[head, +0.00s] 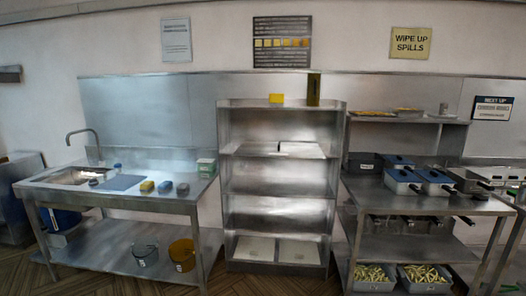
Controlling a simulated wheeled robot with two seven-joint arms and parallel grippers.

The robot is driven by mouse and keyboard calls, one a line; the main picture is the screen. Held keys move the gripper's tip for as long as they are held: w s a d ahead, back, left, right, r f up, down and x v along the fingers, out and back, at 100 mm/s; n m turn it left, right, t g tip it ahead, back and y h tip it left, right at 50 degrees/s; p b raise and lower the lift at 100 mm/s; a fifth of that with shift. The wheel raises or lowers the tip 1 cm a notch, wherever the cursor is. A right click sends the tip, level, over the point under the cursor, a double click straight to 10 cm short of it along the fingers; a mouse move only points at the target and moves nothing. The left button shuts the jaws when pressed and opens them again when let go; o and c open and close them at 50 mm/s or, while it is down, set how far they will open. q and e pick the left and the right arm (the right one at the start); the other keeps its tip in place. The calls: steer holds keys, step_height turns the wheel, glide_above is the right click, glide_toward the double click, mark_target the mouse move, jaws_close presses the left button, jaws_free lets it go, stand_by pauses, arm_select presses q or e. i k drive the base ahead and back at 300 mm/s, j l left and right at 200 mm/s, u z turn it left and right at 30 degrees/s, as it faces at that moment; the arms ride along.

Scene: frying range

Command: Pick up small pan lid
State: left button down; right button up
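I cannot clearly make out a small pan lid. Several rectangular pans or baskets with blue tops and black handles stand on the right steel table, among them a left front one (403,176), a right front one (437,177) and a back one (397,161). I cannot tell whether the blue tops are lids. Neither of my grippers shows in the head view.
An open steel shelf unit (276,190) stands in the middle. A sink table (130,200) with small coloured items is at left. The right table (440,206) has trays of pale yellow food (424,275) below. Wooden floor (105,286) shows in front.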

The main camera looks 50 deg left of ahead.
mark_target(278, 150)
steer(key=u, duration=1.55)
steer(key=i+j+u, duration=0.1)
steer(key=i, duration=0.3)
steer(key=i+j+u, duration=0.1)
steer(key=i+j, duration=0.2)
steer(key=i, duration=0.15)
steer(key=i+j+u, duration=0.1)
steer(key=i, duration=0.35)
